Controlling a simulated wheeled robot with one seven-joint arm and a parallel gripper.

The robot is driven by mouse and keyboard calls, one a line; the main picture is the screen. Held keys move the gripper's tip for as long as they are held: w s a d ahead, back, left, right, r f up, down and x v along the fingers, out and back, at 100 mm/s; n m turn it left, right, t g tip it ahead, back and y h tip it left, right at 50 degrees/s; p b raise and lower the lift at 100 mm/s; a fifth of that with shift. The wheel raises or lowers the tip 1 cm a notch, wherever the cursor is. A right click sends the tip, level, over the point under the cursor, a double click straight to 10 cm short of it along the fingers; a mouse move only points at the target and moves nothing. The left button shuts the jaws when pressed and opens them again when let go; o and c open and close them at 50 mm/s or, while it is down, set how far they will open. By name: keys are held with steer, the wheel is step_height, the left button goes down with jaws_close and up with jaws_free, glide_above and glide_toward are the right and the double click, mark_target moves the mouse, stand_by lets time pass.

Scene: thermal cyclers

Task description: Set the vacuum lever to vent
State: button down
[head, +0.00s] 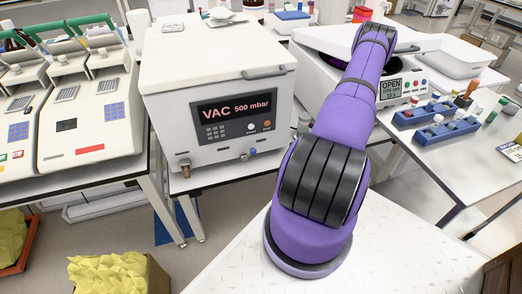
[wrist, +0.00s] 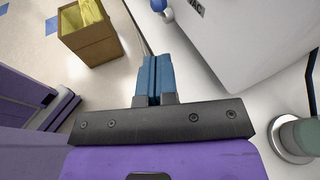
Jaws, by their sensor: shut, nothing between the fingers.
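The white vacuum unit (head: 165,105) stands on a table, its display reading "VAC 500 mbar". Low on its front, a small blue knob (head: 253,152) sits beside a silver fitting (head: 244,157); I cannot tell the lever's setting. In the wrist view, a blue knob (wrist: 167,15) with a pale, shiny fitting shows at the top edge, beside a partly cut-off "VAC" label. My gripper (wrist: 154,60) has its blue fingers shut and empty. They are apart from the knob, below it in the picture. The gripper is hidden in the head view.
A brass fitting (head: 184,168) juts from the unit's lower left front. A box with yellow contents (head: 108,272) stands on the floor, also in the wrist view (wrist: 95,45). Blue racks with vials (head: 445,130) stand on the right table. A grey-green round object (wrist: 300,135) is at the wrist view's right.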

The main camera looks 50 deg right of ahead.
steer(key=shift+w, duration=0.1)
glide_toward(249, 155)
steer(key=w, duration=0.1)
steer(key=w+a, duration=0.1)
steer(key=w, duration=0.1)
steer(key=shift+w+a+r, duration=0.3)
steer(key=shift+w+a, duration=0.1)
